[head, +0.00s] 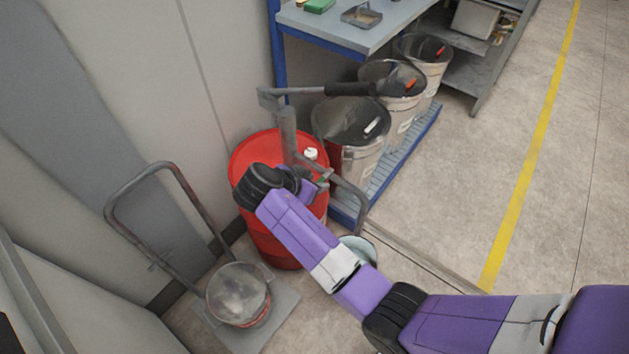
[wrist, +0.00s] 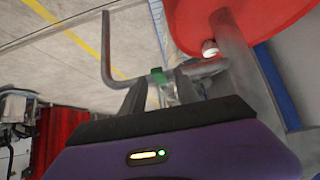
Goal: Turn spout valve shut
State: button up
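The spout valve has a small green handle (wrist: 155,76) on the grey bent spout pipe (wrist: 108,50). In the head view, the pipe (head: 350,188) runs from the pump on the red drum (head: 266,232) and bends down above a small bucket (head: 358,248). My gripper (wrist: 160,84) is open, its two dark fingers apart, with the green handle just beyond and between their tips. I cannot tell whether a finger touches it. In the head view, my wrist partly hides the gripper and valve.
The pump lever (head: 340,90) reaches over the drum. A cart with a tall handle (head: 168,170) carries a pail (head: 238,293) at left. Floor on the right is clear.

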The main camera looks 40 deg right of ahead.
jog(key=shift+r, duration=0.1)
jog(key=v, duration=0.7)
jog(key=shift+a+r, duration=0.25)
jog(key=shift+a, duration=0.05)
dwell(0.4)
